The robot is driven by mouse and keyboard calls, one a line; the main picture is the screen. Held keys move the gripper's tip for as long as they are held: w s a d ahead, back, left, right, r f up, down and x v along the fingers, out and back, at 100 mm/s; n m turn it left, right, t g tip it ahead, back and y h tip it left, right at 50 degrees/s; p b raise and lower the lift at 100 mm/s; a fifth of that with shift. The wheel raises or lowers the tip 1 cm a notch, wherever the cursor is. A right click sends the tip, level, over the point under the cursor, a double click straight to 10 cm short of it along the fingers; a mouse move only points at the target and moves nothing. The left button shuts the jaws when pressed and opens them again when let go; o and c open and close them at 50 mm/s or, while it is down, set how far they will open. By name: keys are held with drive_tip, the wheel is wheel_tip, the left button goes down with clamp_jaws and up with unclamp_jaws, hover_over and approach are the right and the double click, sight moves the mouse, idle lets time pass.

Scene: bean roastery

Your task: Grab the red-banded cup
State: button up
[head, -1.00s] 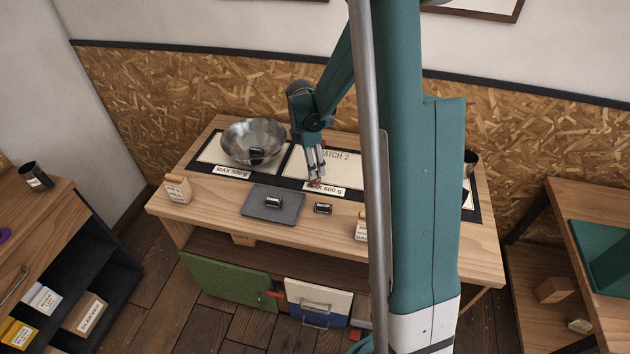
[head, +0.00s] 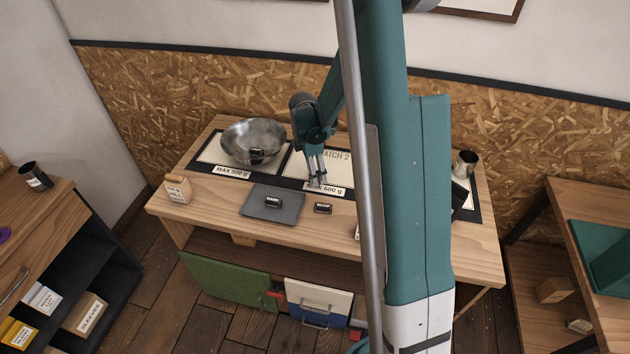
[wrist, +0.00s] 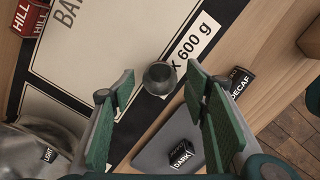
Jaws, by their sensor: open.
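No red band shows clearly on any cup in view. A metal cup (head: 466,160) stands at the far right of the bench, partly hidden by my arm. A dark cup (head: 36,177) with a pale label stands on the left counter. My gripper (head: 318,184) is open over the front edge of the batch 2 area. In the wrist view, a small dark rounded thing (wrist: 160,78) shows between the open fingers; I cannot tell whether it is a cup or touches them.
A steel bowl (head: 253,138) stands left of my gripper. A grey scale (head: 287,208) carries a DARK block (head: 273,201); a DECAF block (head: 323,208) lies beside it. A wooden block (head: 178,188) stands at the bench's left end. Red HILL packaging (wrist: 27,17) shows in the wrist view.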

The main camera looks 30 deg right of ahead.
drive_tip(key=shift+d+f, duration=0.15)
drive_tip(key=shift+f, duration=1.05)
drive_tip(key=shift+c, duration=0.4)
drive_tip(key=c, duration=0.8)
